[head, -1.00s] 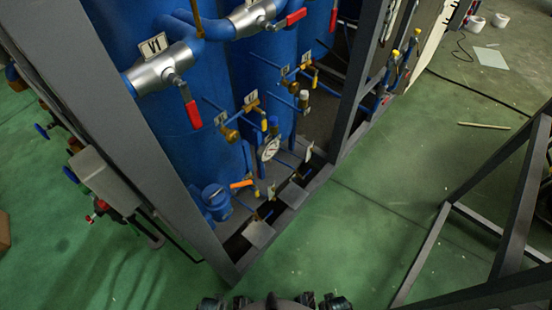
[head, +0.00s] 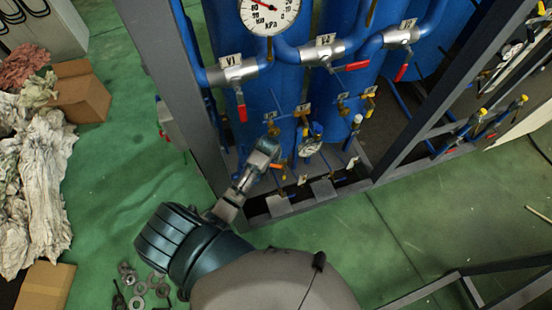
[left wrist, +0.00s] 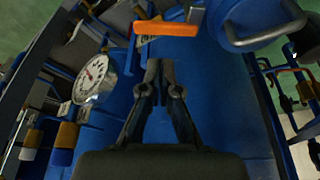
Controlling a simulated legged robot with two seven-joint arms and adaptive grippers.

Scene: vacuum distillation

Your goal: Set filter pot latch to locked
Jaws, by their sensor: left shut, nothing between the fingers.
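The orange latch handle (left wrist: 166,28) is a flat bar lying across the top of the left wrist view. It also shows as a small orange piece (head: 278,166) beside my left arm in the head view. The round blue filter pot (left wrist: 262,32) is right of the handle in the wrist view, partly cut off; my arm hides most of it in the head view. My left gripper (left wrist: 160,68) is shut and empty, its fingertips just below the handle in the picture with a visible gap. It also shows among the valves in the head view (head: 270,138). My right gripper is not in view.
A pressure gauge (left wrist: 95,78) is left of my fingers in the wrist view. Red-handled valves (head: 238,75) and blue tanks stand above. A grey frame post (head: 175,90) stands left of my arm. Cardboard boxes (head: 80,92) and cloths lie far left.

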